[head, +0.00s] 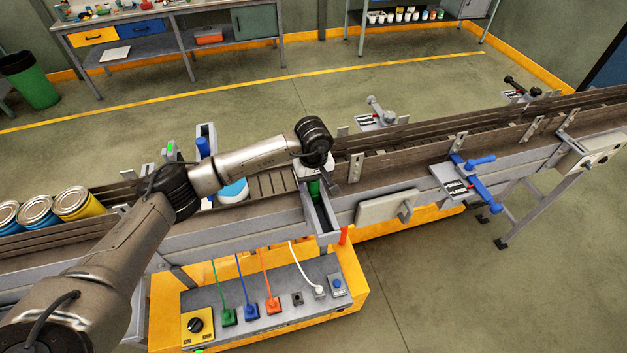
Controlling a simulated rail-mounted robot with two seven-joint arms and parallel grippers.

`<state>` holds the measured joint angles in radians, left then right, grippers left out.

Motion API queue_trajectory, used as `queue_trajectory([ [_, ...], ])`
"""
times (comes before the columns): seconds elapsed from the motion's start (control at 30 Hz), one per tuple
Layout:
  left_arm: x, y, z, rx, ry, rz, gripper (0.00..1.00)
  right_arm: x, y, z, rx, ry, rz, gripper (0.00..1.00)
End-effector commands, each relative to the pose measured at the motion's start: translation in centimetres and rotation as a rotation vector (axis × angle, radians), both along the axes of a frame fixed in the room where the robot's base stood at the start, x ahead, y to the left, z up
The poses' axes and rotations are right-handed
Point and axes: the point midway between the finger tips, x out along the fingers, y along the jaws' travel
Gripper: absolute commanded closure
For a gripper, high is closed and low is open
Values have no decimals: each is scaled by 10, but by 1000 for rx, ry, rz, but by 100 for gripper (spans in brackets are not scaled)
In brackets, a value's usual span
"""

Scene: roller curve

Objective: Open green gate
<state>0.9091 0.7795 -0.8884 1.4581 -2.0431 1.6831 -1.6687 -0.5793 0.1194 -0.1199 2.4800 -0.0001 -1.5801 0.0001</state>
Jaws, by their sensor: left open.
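The green gate shows as a small green part (315,189) in a grey metal frame (322,213) at the near side of the roller conveyor. My left gripper (318,178) is over this frame, right at the green part, and partly covers it. Its jaws are open, but the fingertips are small, and I cannot tell whether they touch the green part. My left arm reaches in from the lower left across the conveyor. My right gripper is not in view.
Several cans (79,203) stand on the conveyor at left; a blue-and-white can (233,191) is partly behind my arm. A blue-handled frame (204,146) stands at the far side. A blue lever (474,163) sits at right. A yellow control box (263,290) with cables stands in front.

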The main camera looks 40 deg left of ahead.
Motion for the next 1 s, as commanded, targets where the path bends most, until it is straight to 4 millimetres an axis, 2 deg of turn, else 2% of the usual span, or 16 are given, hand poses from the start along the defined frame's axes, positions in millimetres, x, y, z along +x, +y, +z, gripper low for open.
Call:
queue_trajectory([
  [0.13, 0, 0, 0, 0, 0, 0, 38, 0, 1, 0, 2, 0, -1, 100],
  [0.77, 0, 0, 1, 0, 0, 0, 98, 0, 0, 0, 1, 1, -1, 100],
  [0.93, -1, -2, 0, -1, -1, -1, 100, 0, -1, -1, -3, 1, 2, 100],
  [1.0, -5, -9, 0, 0, -1, -3, 100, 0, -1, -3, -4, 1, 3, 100],
])
